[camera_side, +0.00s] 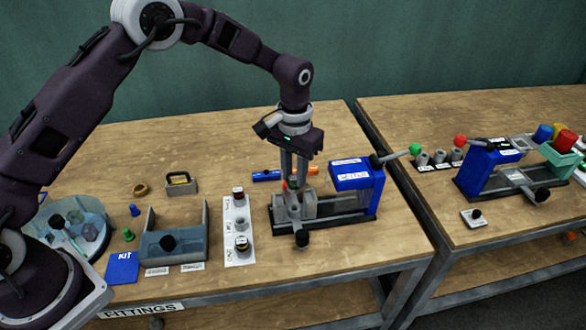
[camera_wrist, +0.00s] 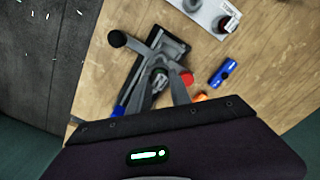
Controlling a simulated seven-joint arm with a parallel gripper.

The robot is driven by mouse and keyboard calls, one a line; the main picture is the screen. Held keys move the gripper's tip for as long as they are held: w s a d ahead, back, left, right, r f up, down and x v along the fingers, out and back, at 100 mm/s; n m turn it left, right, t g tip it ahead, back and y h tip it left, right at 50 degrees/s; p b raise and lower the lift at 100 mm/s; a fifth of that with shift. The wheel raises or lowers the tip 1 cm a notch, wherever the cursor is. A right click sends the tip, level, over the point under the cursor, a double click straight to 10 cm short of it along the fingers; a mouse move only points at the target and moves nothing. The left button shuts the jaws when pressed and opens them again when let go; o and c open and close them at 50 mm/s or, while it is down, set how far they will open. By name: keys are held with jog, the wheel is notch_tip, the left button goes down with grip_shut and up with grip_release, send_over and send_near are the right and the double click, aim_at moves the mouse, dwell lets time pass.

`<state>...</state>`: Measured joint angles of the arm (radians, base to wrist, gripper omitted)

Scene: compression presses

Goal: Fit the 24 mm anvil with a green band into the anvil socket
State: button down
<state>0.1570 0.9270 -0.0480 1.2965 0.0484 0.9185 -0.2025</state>
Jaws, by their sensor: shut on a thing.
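My gripper (camera_side: 293,186) is shut on a small grey metal piece, taken to be the anvil, and points straight down over the near press. The press (camera_side: 350,215) has a black bed, a blue head (camera_side: 352,176) and a grey block (camera_side: 310,205) beside the fingers. The anvil socket is hidden under the gripper and fingers, so I cannot tell whether the anvil touches it or is in it.
A white labelled rack (camera_side: 238,212) with several small parts stands left of the press. A blue cylinder (camera_side: 266,175) lies behind it. A black knob (camera_side: 302,238) sticks out in front, and a green-knobbed lever (camera_side: 415,149) rises at right. A grey tray (camera_side: 180,240) stands farther left.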

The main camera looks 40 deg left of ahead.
aim_at(294, 187)
jog(key=shift+f, duration=2.25)
jog(key=shift+f, duration=1.35)
jog(key=c, duration=1.1)
grip_release()
notch_tip(294, 187, up, 7)
